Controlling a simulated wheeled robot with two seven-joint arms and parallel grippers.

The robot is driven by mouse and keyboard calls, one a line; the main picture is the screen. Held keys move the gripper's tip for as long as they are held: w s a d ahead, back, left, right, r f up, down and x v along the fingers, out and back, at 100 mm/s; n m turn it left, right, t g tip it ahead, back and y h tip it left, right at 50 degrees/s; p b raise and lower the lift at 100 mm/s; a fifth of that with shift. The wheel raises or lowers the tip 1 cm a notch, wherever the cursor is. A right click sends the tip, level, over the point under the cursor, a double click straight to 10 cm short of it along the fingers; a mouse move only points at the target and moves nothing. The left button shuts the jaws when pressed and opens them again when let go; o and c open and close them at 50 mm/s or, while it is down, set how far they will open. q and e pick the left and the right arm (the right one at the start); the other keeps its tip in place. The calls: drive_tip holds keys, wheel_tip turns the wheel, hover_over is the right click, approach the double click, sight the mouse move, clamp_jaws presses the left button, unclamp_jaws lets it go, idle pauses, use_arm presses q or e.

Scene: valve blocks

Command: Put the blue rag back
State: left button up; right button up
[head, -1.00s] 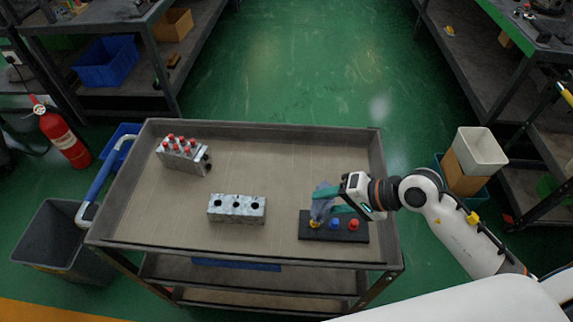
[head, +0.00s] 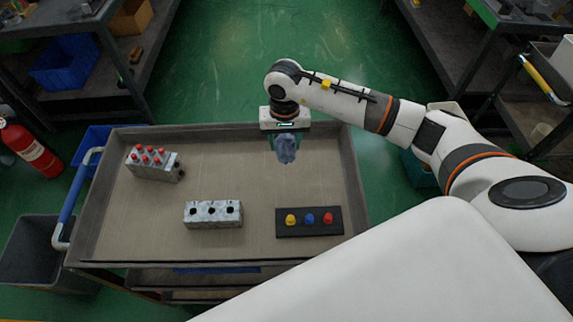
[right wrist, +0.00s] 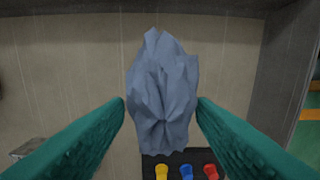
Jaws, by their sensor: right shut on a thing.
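The blue rag (head: 286,149) is a crumpled grey-blue cloth held in my right gripper (head: 285,137), above the back right part of the cart tray. In the right wrist view the rag (right wrist: 163,92) sits between the two green fingers, which touch it on both sides. My right gripper is shut on it and points down. My left gripper is not in view.
The cart tray (head: 349,185) has raised rims. A black board (head: 310,231) with yellow, blue and red knobs lies at the front right. A grey block with three holes (head: 213,222) and a block with red caps (head: 152,170) stand on the left. The tray's back middle is clear.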

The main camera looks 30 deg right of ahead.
drive_tip(key=shift+w+d+f, duration=0.1)
drive_tip(key=shift+d, duration=0.1)
drive_tip(key=p, duration=0.1)
hover_over(287, 169)
wheel_tip(287, 169, down, 5)
drive_tip(key=shift+a+f, duration=0.1)
drive_tip(key=shift+f, duration=0.05)
wheel_tip(287, 169, down, 4)
drive_tip(key=shift+r+p, duration=0.1)
drive_tip(key=shift+p, duration=0.25)
drive_tip(key=shift+w+f, duration=0.1)
drive_tip(key=shift+f, duration=0.1)
drive_tip(key=shift+f, duration=0.1)
drive_tip(key=o, duration=0.9)
